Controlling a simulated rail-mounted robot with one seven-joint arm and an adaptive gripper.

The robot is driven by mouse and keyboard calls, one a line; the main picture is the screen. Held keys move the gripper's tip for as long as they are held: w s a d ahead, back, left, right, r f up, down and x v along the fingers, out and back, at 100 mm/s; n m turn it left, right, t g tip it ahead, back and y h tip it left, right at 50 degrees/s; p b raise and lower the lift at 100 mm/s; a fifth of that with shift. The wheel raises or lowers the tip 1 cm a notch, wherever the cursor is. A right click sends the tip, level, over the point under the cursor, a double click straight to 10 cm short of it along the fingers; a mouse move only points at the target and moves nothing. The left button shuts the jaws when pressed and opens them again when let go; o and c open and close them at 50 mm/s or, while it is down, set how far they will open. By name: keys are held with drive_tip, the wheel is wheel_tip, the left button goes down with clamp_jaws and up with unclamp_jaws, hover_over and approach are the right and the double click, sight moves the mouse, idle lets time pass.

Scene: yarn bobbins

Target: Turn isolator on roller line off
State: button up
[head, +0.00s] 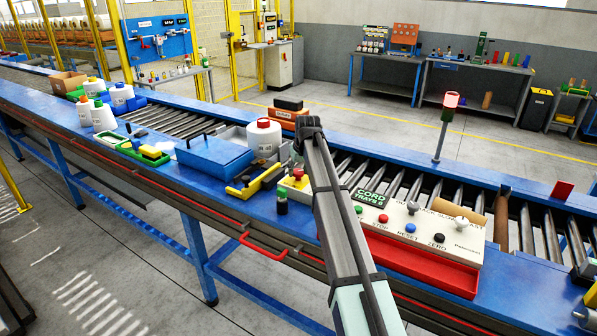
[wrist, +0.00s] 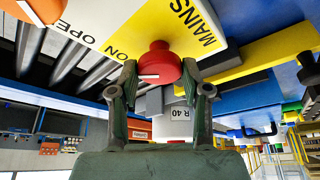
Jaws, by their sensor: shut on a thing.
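The isolator is a red knob (wrist: 158,63) on a yellow plate (wrist: 140,22) lettered MAINS and ON in the wrist view. A short white mark on the knob's edge faces the camera, on the side of the ON lettering. My gripper (wrist: 160,82) has one finger on each side of the knob and is shut on it. In the head view the red knob (head: 297,172) shows on its yellow box, just left of my arm. The fingers cannot be made out there. The roller line (head: 370,180) runs behind and to the right.
Right of my arm is a white control panel (head: 440,238) with buttons and knobs, with a red tray (head: 420,265) in front. To the left are a yellow-and-black tool (head: 252,182), a blue box (head: 213,160) and a red-topped bobbin (head: 263,140). A small dark bottle (head: 282,200) stands in front.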

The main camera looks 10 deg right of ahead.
drive_tip(key=n+b, duration=0.1)
drive_tip(key=n, duration=0.1)
drive_tip(key=n+y+b, duration=0.1)
drive_tip(key=n, duration=0.1)
drive_tip(key=shift+w+d+f+g, duration=0.15)
drive_tip(key=shift+g, duration=0.15)
drive_tip(key=n+y+b, duration=0.1)
drive_tip(key=n, duration=0.1)
drive_tip(key=n+g+b, duration=0.1)
drive_tip(key=n, duration=0.1)
drive_tip(key=shift+n+y, duration=0.4)
drive_tip(key=n+g+b, duration=0.1)
drive_tip(key=n, duration=0.1)
drive_tip(key=n+b, duration=0.1)
drive_tip(key=n, duration=0.1)
drive_tip(key=shift+w+d+g+y, duration=0.1)
drive_tip(key=shift+w+g+y, duration=0.05)
drive_tip(key=shift+g+y, duration=0.25)
drive_tip(key=shift+n+g+b, duration=0.65)
drive_tip(key=shift+n+g, duration=0.05)
drive_tip(key=shift+n, duration=1.3)
drive_tip(key=o, duration=1.1)
drive_tip(key=v, duration=1.2)
